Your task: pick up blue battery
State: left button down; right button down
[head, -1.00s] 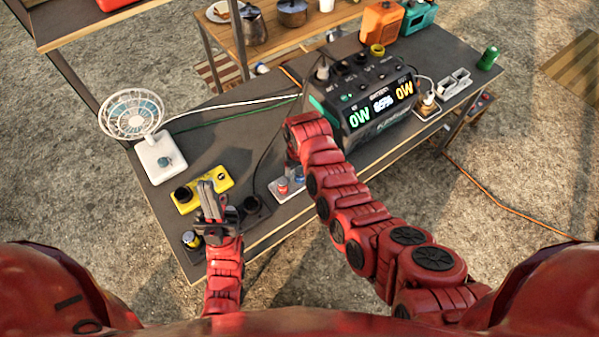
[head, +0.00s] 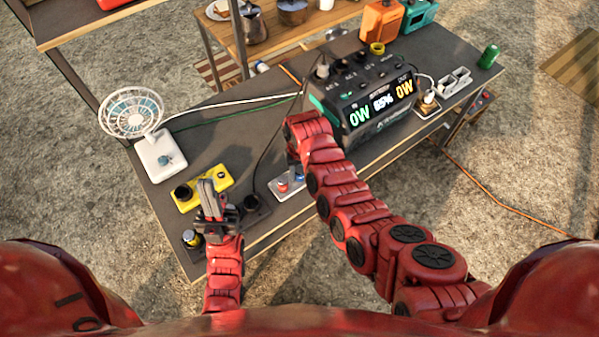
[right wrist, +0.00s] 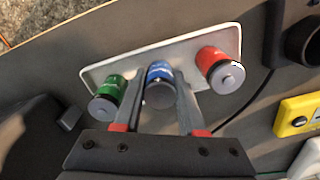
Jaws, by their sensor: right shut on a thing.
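The blue battery (right wrist: 160,78) sits upright at the middle of a white tray (right wrist: 120,68), between a green battery (right wrist: 110,95) and a red battery (right wrist: 217,70). My right gripper (right wrist: 159,88) is shut on the blue battery, with one finger on each side of it.
A power station (head: 375,110) stands right of the tray. A yellow box (head: 221,177) and a white fan (head: 158,155) are at the left. A dark round cup-like thing (right wrist: 303,42) is close to the tray's right side. The table's front edge lies close to the tray.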

aim_at(299, 168)
jog(key=shift+r, duration=0.1)
jog(key=shift+w+r, duration=0.1)
jog(key=shift+r, duration=0.45)
notch_tip(299, 168, up, 5)
jog(key=shift+r+b, duration=0.1)
jog(key=shift+b, duration=1.15)
notch_tip(299, 168, up, 4)
jog(key=shift+f+p, duration=0.2)
jog(key=shift+p, duration=0.6)
jog(key=shift+a+f, duration=0.1)
